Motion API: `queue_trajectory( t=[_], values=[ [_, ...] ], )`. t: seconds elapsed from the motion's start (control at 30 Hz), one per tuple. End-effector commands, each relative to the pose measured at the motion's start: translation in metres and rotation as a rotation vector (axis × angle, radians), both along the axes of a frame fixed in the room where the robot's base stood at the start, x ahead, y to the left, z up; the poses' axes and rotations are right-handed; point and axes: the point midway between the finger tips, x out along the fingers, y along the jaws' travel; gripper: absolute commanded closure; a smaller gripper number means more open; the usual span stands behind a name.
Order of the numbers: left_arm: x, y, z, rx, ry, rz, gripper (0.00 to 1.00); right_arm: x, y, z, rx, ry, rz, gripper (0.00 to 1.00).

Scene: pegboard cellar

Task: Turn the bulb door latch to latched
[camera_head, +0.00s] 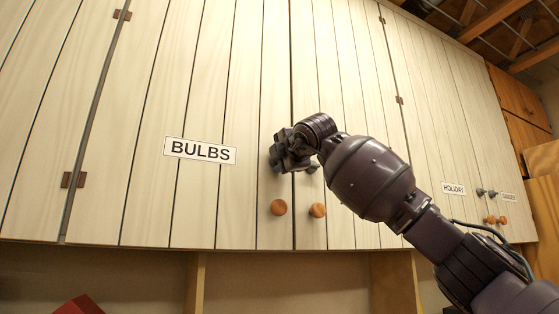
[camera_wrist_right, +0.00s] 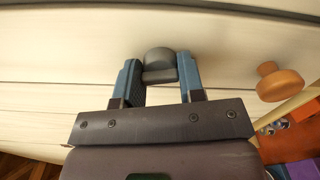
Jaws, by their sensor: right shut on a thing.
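The bulb cabinet door (camera_head: 160,110) carries a white BULBS label (camera_head: 200,150) and is closed flush. My right gripper (camera_head: 284,152) is at the door's right edge, above the round wooden knob (camera_head: 278,207). In the right wrist view its two blue-grey fingers (camera_wrist_right: 160,82) are on either side of the dark grey latch (camera_wrist_right: 159,63), shut on it. The gripper mostly hides the latch in the head view, so I cannot tell which way it is turned. My left gripper is not in view.
A second wooden knob (camera_head: 317,210) is on the neighbouring door, close beside the first. Farther right are doors labelled HOLIDAY (camera_head: 453,188) and GARDEN (camera_head: 508,197), with dark latches (camera_head: 481,192) and knobs. A red object (camera_head: 80,305) shows below the cabinets.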

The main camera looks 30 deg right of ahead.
Motion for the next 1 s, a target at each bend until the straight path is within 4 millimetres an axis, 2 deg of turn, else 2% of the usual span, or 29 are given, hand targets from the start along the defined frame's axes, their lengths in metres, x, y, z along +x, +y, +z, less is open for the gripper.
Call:
queue_trajectory(
  t=[0.37,1.0],
  values=[
    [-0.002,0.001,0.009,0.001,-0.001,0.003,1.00,0.000,0.000,0.001,-0.355,0.023,0.000,0.88],
    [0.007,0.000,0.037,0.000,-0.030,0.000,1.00,0.000,0.001,0.000,-0.960,0.057,0.001,0.88]
  ],
)
